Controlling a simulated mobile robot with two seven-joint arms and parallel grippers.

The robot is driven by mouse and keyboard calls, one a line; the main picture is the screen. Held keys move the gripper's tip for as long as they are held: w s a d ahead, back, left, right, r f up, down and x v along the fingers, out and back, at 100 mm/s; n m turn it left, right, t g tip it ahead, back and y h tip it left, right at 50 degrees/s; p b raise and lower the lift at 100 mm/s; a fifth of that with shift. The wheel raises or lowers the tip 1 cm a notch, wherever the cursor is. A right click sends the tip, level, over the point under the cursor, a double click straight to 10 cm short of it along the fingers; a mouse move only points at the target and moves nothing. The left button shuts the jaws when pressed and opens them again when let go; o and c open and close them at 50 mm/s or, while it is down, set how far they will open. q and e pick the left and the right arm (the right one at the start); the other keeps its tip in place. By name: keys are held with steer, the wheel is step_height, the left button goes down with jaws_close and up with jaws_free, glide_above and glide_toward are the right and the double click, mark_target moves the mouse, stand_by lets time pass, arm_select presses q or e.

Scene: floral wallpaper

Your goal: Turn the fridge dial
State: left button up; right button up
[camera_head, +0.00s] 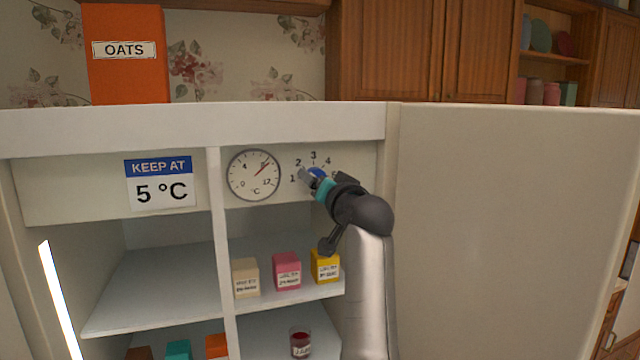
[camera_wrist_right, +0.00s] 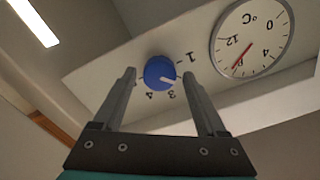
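The blue fridge dial (camera_head: 317,173) sits on the white panel with numbers 1 to 4 visible around it. In the right wrist view the dial (camera_wrist_right: 159,71) shows a white mark pointing roughly toward 2, which the finger hides. My right gripper (camera_head: 311,178) reaches the dial from the lower right. In the wrist view its two fingers (camera_wrist_right: 159,75) are spread either side of the dial, with a small gap seeming to show on each side. A round gauge (camera_head: 254,175) has its red needle near 8 °C. A sign (camera_head: 160,183) reads "KEEP AT 5 °C". My left gripper is not in view.
Shelves below hold a cream box (camera_head: 246,278), a pink box (camera_head: 287,271), a yellow box (camera_head: 325,266) and a red jar (camera_head: 300,343). The open fridge door (camera_head: 500,220) stands to the right of my arm. An orange OATS box (camera_head: 125,75) stands on top.

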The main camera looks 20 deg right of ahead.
steer(key=shift+o, duration=0.4)
steer(key=s+b, duration=0.3)
steer(key=s, duration=1.2)
steer(key=shift+s+d+b, duration=0.15)
steer(key=shift+d+b, duration=0.1)
steer(key=shift+b, duration=0.15)
steer(key=shift+f, duration=0.1)
